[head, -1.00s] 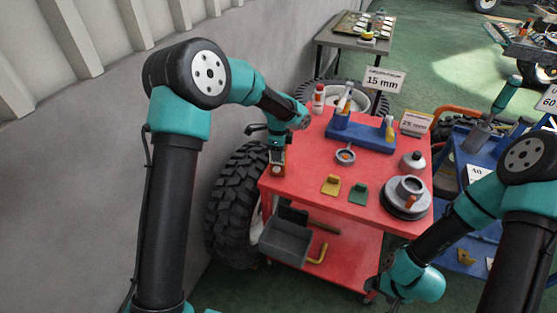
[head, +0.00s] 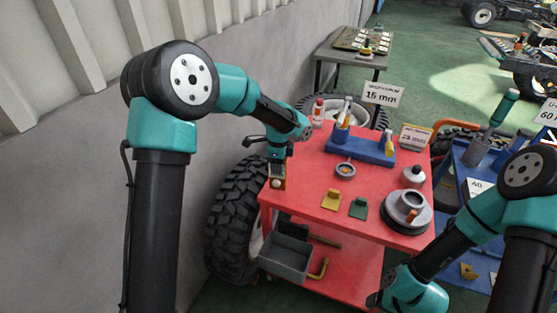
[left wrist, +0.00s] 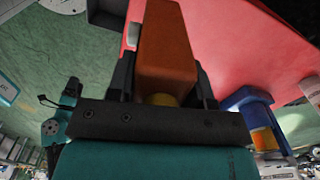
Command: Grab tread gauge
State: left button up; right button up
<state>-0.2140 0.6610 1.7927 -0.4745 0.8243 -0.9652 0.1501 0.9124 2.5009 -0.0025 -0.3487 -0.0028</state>
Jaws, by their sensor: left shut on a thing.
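My left gripper (head: 278,172) is at the near left corner of the red cart top (head: 300,185), pointing down. It is shut on an orange-brown block-shaped tool with a yellow collar, seemingly the tread gauge (left wrist: 167,45). In the left wrist view the tool lies between the two dark fingers. In the head view it is small and partly covered by the gripper, and I cannot tell whether it touches the cart top. My right arm comes in from the right in front of the cart; the dark tip (head: 374,299) is too unclear to show its jaws.
A tyre (head: 232,215) and wall are left. The near cart top is partly clear.

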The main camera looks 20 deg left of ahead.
pick_arm(q)
jog(key=s+d+r, duration=0.1)
jog(key=s+d, duration=0.2)
jog(key=s, duration=0.9)
jog(key=shift+d, duration=0.25)
jog(key=shift+a+r, duration=0.1)
